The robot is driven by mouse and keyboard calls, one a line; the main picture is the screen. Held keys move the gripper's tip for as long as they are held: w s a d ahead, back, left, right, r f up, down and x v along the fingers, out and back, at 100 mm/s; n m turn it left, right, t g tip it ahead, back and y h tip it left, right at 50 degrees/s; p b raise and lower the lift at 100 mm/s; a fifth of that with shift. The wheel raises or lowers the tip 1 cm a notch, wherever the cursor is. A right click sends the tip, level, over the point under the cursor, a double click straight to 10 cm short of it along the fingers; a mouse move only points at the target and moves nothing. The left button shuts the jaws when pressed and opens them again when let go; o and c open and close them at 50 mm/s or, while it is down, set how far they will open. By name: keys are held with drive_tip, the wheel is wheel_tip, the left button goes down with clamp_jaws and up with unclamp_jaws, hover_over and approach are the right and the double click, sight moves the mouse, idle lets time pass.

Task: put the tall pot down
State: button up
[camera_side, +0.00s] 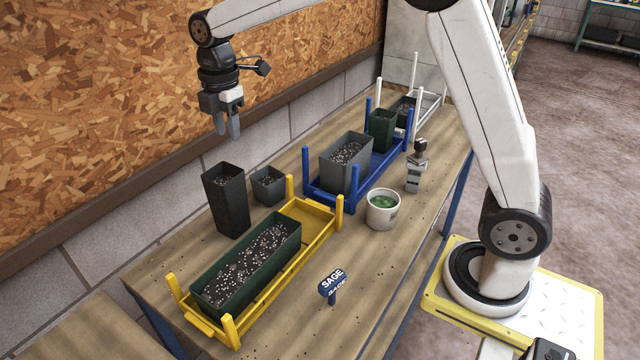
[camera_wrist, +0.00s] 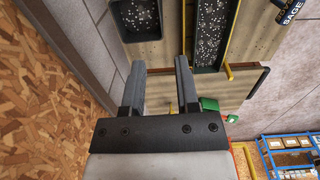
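The tall pot (camera_side: 226,205) is a black, square, tapering pot with speckled soil. In the side view it stands upright on the wooden table, left of the yellow tray. A dark soil-filled pot at the top of the wrist view looks to be the tall pot (camera_wrist: 138,18). My gripper (camera_side: 228,135) hangs above the tall pot, fingers down, with clear air between. In the wrist view my gripper (camera_wrist: 163,65) has its two fingers apart with nothing between them.
A small grey pot (camera_side: 268,185) stands close behind the tall pot. A yellow tray (camera_side: 322,212) holds a long green planter (camera_side: 296,236). A blue tray (camera_side: 318,195), white pot (camera_side: 383,215) and SAGE sign (camera_side: 331,287) are further right. The wall (camera_side: 150,195) is close on the left.

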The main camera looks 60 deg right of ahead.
idle(0.4)
drive_tip(key=s+d+f+m+t, duration=0.1)
drive_tip(key=s+f+m, duration=0.5)
drive_tip(key=s+m, duration=0.3)
drive_tip(key=s+d+f+m+t, duration=0.1)
drive_tip(key=s+d+f+m, duration=0.1)
drive_tip(key=s+f+m, duration=0.5)
drive_tip(key=s+m, duration=0.2)
drive_tip(key=s, duration=0.3)
drive_tip(key=shift+d, duration=0.3)
